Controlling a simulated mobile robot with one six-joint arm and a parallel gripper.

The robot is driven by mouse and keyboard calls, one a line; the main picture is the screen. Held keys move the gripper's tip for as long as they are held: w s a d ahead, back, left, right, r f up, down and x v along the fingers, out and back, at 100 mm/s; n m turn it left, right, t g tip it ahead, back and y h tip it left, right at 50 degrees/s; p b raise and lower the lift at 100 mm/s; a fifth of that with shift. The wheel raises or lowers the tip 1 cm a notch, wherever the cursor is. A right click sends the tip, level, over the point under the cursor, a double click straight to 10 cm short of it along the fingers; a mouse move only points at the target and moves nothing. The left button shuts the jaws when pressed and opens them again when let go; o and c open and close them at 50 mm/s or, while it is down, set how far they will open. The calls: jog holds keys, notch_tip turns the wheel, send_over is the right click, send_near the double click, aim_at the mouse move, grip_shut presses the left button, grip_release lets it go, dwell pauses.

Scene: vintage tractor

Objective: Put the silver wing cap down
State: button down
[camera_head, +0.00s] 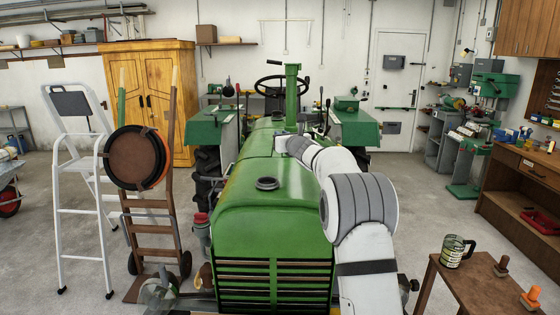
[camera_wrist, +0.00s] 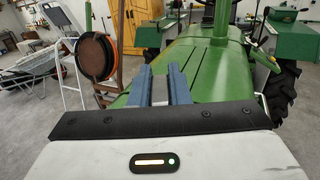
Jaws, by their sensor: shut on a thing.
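My gripper (camera_wrist: 162,72) shows in the wrist view as two blue-grey fingers reaching forward over the green tractor hood (camera_wrist: 215,68). A small grey piece, the silver wing cap (camera_wrist: 160,90), shows between the fingers; most of its shape cannot be made out. My gripper is shut on it. In the head view my white and grey arm reaches over the right side of the tractor hood (camera_head: 262,215), and its far end is near the green exhaust stack. The cap cannot be made out there. A dark round filler neck (camera_head: 267,184) stands open on top of the hood.
The green exhaust stack (camera_head: 292,92) rises from the hood, with the steering wheel (camera_head: 282,85) behind. A hand truck (camera_head: 150,225) and white stepladder (camera_head: 80,190) stand at left. A small wooden table (camera_head: 475,285) with a mug (camera_head: 453,252) stands at front right.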

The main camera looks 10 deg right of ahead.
aim_at(283, 169)
notch_tip(283, 169, down, 8)
jog(key=shift+d+r+p, duration=0.1)
jog(key=shift+r+p, duration=0.1)
jog(key=shift+p, duration=0.35)
jog(key=shift+f+b, duration=0.3)
jog(key=shift+b, duration=0.2)
jog(key=shift+f, duration=0.1)
